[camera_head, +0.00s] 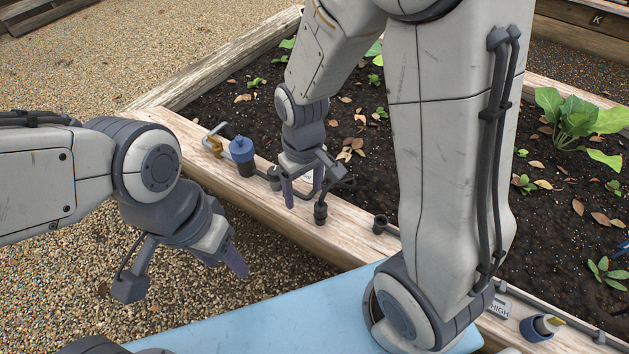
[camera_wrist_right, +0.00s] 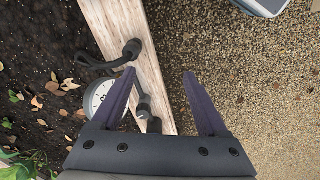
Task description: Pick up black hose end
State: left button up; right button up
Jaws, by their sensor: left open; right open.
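Two black hose-like ends show on the bed's wooden edge in the head view: one stubby end (camera_head: 320,212) just right of my right gripper (camera_head: 304,192), and another (camera_head: 380,224) further right, partly cut off by my arm. In the right wrist view a black hose end (camera_wrist_right: 132,48) lies on the plank, with its hose curving away to the left. I cannot tell which head-view end it matches. My right gripper (camera_wrist_right: 159,72) is open and empty, its fingers above the plank's edge. My left gripper (camera_head: 225,262) is open and empty over the gravel.
A blue-capped fitting (camera_head: 242,150) with a brass part stands on the plank left of my right gripper. A white round gauge (camera_wrist_right: 100,97) sits beside the left finger. Gravel beside the bed is clear.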

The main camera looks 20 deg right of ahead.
jog(key=m+p, duration=0.1)
send_over(321, 204)
notch_tip(321, 204, down, 3)
jog(key=shift+d+r, duration=0.1)
notch_tip(321, 204, down, 5)
jog(key=shift+d+r+b, duration=0.1)
jog(key=shift+b, duration=0.75)
jog(key=f+b, duration=0.1)
jog(key=f, duration=0.1)
jog(key=f+b, duration=0.1)
jog(key=f, duration=0.1)
jog(key=f+b, duration=0.1)
jog(key=f, duration=0.1)
jog(key=shift+a, duration=0.25)
pick_arm(q)
notch_tip(321, 204, down, 2)
jog(key=shift+s+f, duration=0.1)
jog(key=shift+f, duration=0.05)
pick_arm(e)
jog(key=shift+r, duration=0.1)
grip_shut()
